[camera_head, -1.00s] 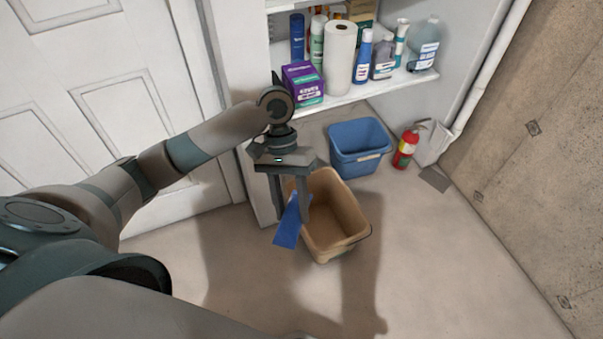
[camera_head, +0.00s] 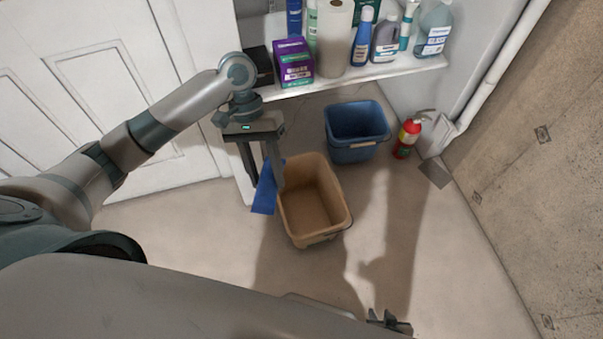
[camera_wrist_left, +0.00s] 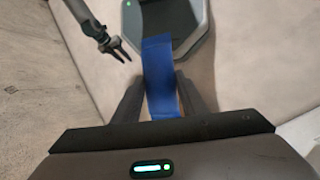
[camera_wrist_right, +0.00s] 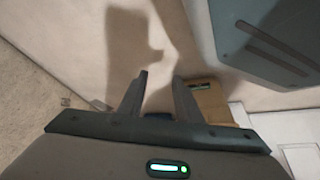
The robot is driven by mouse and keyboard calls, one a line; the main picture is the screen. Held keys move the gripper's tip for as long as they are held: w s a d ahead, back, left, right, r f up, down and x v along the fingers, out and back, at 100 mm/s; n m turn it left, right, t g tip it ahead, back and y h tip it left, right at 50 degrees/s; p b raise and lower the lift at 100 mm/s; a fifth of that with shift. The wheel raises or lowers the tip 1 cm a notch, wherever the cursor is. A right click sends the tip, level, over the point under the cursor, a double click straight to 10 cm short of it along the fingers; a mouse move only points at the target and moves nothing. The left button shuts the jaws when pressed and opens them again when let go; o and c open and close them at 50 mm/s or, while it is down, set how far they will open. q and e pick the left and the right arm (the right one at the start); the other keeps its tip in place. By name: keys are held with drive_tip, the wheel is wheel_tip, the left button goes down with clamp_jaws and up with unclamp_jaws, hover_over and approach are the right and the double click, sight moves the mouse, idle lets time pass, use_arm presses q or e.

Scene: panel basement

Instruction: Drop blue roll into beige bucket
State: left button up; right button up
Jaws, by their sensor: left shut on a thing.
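My left gripper (camera_head: 262,186) is shut on the blue roll (camera_head: 264,197), which hangs down like a flat strip. The roll also shows between the fingers in the left wrist view (camera_wrist_left: 160,80). The beige bucket (camera_head: 329,236) stands upright on the floor, open and empty as far as I can see. In the head view, the roll and gripper appear at the bucket's left rim, with the roll's lower end left of the opening. My right gripper (camera_wrist_right: 161,75) is open with nothing between its fingertips; only a bit of it shows at the bottom of the head view.
A blue bucket (camera_head: 357,150) stands behind the beige one, with a red fire extinguisher (camera_head: 407,138) to its right. A shelf (camera_head: 375,74) holds a purple box (camera_head: 294,64), a paper roll (camera_head: 334,40) and several bottles. Floor in front and to the right is clear.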

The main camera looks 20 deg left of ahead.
drive_tip(key=shift+s+a, duration=0.1)
drive_tip(key=shift+s, duration=0.15)
